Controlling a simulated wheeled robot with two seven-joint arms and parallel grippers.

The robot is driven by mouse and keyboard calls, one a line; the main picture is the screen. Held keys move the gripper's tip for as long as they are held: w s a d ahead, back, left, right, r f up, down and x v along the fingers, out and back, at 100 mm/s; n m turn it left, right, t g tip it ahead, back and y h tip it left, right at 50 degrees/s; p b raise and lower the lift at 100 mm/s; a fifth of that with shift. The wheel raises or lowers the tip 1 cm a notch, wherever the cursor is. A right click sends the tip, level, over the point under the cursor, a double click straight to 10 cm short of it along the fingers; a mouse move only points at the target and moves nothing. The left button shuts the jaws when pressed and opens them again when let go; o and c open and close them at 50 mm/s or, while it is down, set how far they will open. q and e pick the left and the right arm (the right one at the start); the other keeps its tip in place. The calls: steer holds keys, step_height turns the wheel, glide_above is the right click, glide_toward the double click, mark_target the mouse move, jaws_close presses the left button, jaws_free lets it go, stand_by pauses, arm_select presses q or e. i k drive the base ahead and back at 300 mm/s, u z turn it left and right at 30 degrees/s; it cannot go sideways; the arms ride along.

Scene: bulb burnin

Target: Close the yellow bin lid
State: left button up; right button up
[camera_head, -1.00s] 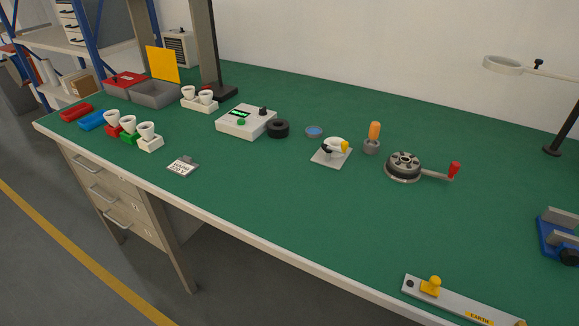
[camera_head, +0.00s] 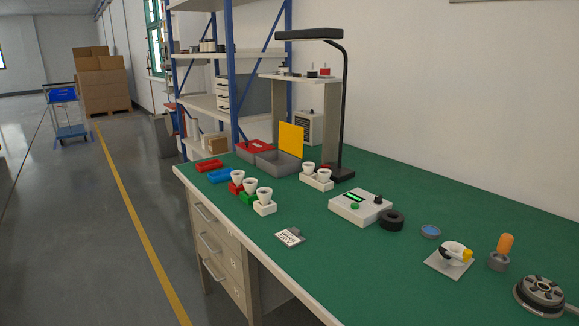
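The yellow bin lid (camera_head: 291,139) stands upright, open, at the back edge of a grey bin (camera_head: 279,163) on the far left part of the green bench. Next to it on the left is a red bin (camera_head: 255,150), which looks closed on top. The inside of the grey bin is too small to make out. Neither of my grippers shows in the head view.
White cups in a white holder (camera_head: 316,179) stand just right of the grey bin. A black lamp post (camera_head: 343,120) rises behind them. Coloured cup holders (camera_head: 250,197) and a blue tray (camera_head: 221,175) sit in front. The floor (camera_head: 100,230) left of the bench is clear.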

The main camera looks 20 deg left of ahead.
mark_target(291, 136)
steer(key=u, duration=2.4)
steer(key=i, duration=3.85)
steer(key=z, duration=2.2)
